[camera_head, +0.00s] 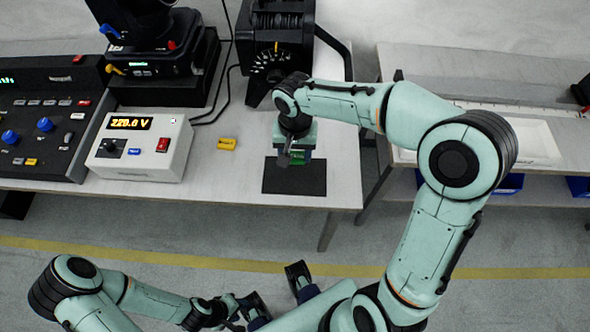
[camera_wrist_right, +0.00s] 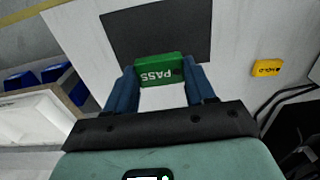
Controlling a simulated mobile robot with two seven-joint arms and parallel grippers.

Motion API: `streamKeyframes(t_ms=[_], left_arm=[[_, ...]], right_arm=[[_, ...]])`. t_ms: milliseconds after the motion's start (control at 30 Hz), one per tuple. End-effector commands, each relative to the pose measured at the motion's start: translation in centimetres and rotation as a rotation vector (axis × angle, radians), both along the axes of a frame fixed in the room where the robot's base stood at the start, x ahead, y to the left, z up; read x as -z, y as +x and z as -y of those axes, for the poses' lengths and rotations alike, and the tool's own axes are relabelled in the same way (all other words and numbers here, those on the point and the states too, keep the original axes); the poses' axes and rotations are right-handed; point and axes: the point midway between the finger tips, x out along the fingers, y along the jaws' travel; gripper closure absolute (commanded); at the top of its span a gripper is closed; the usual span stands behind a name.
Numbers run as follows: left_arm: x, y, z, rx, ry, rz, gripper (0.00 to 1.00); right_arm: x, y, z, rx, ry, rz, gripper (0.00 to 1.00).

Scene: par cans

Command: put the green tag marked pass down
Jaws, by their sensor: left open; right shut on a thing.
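The green tag marked PASS (camera_wrist_right: 160,70) is between the fingers of my right gripper (camera_wrist_right: 163,80), which is shut on it. In the head view the tag (camera_head: 299,158) shows just below my right gripper (camera_head: 298,155), over the upper part of the dark mat (camera_head: 295,182). The mat also shows ahead of the tag in the right wrist view (camera_wrist_right: 158,30). I cannot tell whether the tag touches the table or mat. My left gripper (camera_head: 275,285) is open and empty, low in the head view, over the floor in front of the table.
A yellow tag (camera_head: 227,144) lies on the table left of the mat. A white voltage box (camera_head: 140,147), a dark control console (camera_head: 45,115) and black stage lamps (camera_head: 275,45) stand around it. A second table (camera_head: 450,70) is at the right.

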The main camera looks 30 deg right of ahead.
Motion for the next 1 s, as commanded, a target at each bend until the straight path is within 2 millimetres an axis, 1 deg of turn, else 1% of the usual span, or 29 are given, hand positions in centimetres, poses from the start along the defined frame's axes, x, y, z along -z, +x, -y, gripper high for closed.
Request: streamKeyframes(t_ms=[33,133,200,367,433,633,700,900,1000], left_arm=[[0.3,-0.1,0.0,0.000,0.000,-0.001,0.57],[0.5,-0.2,0.0,0.001,0.000,-0.002,0.57],[0.5,-0.2,0.0,0.001,0.000,-0.002,0.57],[0.6,-0.2,0.0,0.001,0.000,-0.002,0.57],[0.7,-0.2,0.0,0.000,0.000,-0.003,0.57],[1.1,-0.4,0.0,0.000,0.000,-0.004,0.57],[1.1,-0.4,0.0,0.000,0.000,-0.004,0.57],[1.1,-0.4,0.0,0.000,0.000,-0.004,0.57],[1.3,-0.4,0.0,0.001,-0.001,-0.005,0.57]], right_arm=[[1.5,-0.1,0.0,0.000,0.001,-0.005,0.75],[3.4,-0.1,0.0,-0.001,0.000,-0.004,0.75],[4.3,0.0,0.0,0.000,0.002,-0.003,0.75],[5.2,0.0,0.0,-0.001,0.000,0.000,0.75],[5.8,0.0,0.0,-0.001,0.000,-0.002,0.75],[8.8,-0.1,0.0,0.000,0.000,-0.004,0.75],[9.2,0.0,0.0,0.000,0.000,0.000,0.75],[9.1,0.0,0.0,0.000,0.000,0.001,0.75],[9.4,0.0,0.0,0.000,0.000,0.001,0.75]])
